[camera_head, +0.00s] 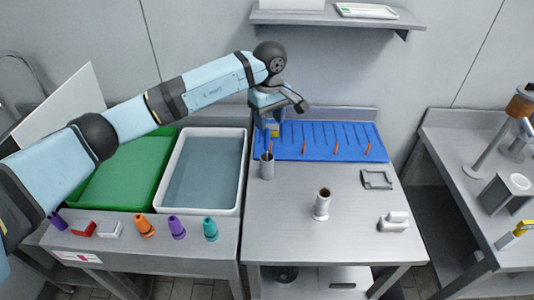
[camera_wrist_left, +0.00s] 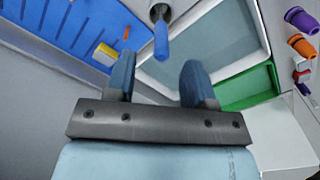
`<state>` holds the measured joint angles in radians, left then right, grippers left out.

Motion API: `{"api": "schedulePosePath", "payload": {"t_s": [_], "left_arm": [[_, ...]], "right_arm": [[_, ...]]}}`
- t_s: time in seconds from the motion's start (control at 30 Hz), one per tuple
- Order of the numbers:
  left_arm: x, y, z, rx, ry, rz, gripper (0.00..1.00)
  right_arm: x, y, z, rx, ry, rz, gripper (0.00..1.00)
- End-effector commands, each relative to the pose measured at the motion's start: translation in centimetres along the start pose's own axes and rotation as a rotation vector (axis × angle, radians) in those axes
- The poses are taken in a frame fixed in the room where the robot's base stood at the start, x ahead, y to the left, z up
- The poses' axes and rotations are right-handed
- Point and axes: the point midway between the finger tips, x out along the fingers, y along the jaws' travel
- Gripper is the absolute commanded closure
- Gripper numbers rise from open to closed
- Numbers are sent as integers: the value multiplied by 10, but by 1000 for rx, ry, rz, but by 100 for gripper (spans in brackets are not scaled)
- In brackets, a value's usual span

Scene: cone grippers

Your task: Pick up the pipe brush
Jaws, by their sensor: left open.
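The pipe brush shows as a blue handle (camera_head: 267,142) standing up out of a grey cylindrical cup (camera_head: 266,168) on the metal table. In the left wrist view the handle (camera_wrist_left: 161,42) points towards my gripper, and the cup (camera_wrist_left: 158,12) is at the top edge; the brush's lower part is hidden in the cup. My left gripper (camera_head: 268,119) is above the cup, fingers pointing down. In the left wrist view the open gripper (camera_wrist_left: 158,72) has the handle's end just beyond the gap between its fingertips, and holds nothing. My right gripper is not in view.
A blue mat (camera_head: 318,153) with orange pieces lies behind the cup. A white basin (camera_head: 240,183) and green tray (camera_head: 112,190) are left, with coloured cones along the front. A grey upright pipe (camera_head: 322,205) and a small grey block (camera_head: 394,222) stand right.

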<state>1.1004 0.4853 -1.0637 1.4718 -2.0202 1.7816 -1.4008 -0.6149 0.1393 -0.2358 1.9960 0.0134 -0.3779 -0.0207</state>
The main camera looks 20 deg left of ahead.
Motion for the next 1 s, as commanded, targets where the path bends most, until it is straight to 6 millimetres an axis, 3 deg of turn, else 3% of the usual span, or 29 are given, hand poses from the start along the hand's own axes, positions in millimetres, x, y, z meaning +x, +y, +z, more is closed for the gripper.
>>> {"api": "schedulePosePath", "payload": {"t_s": [0.33, 0.6, 0.9, 1.0], "left_arm": [[32, -2, -2, -1, -3, -2, 51], [70, -3, -4, 0, -4, 0, 51], [75, -3, -5, 0, -1, 2, 51], [75, -3, -5, 0, -2, 2, 74]], "right_arm": [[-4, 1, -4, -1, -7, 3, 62], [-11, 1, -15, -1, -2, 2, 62], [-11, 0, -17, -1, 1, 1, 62], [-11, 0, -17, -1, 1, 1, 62]]}}
